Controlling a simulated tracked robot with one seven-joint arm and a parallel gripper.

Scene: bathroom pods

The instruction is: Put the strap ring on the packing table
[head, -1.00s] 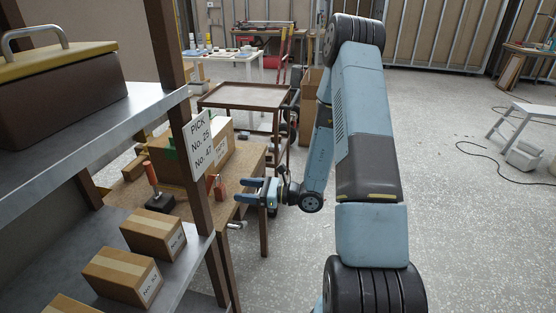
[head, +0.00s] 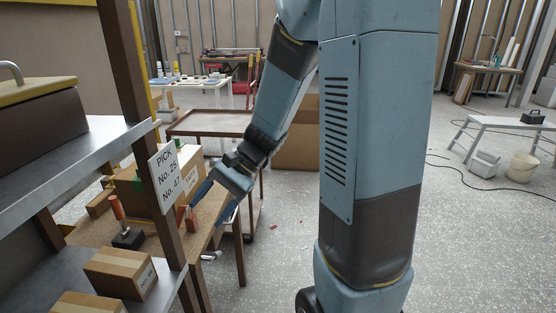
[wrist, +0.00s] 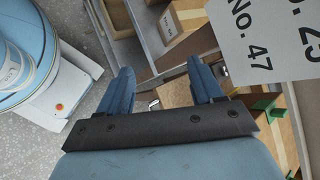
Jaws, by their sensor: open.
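My gripper (head: 213,206) is open, its two blue fingers apart and pointing down at the right edge of the wooden packing table (head: 88,232). In the wrist view, my gripper (wrist: 160,75) shows nothing held between its fingers. I cannot make out the strap ring for certain. A small shiny metal piece (wrist: 153,103) shows between the fingers in the wrist view, partly hidden by the gripper's body. A small pale piece (head: 211,255) shows below the table edge in the head view; I cannot tell what it is.
A post with a PICK sign (head: 166,178) stands close left of my gripper. A metal shelf (head: 70,165) holds a toolbox and cartons in front of the table.

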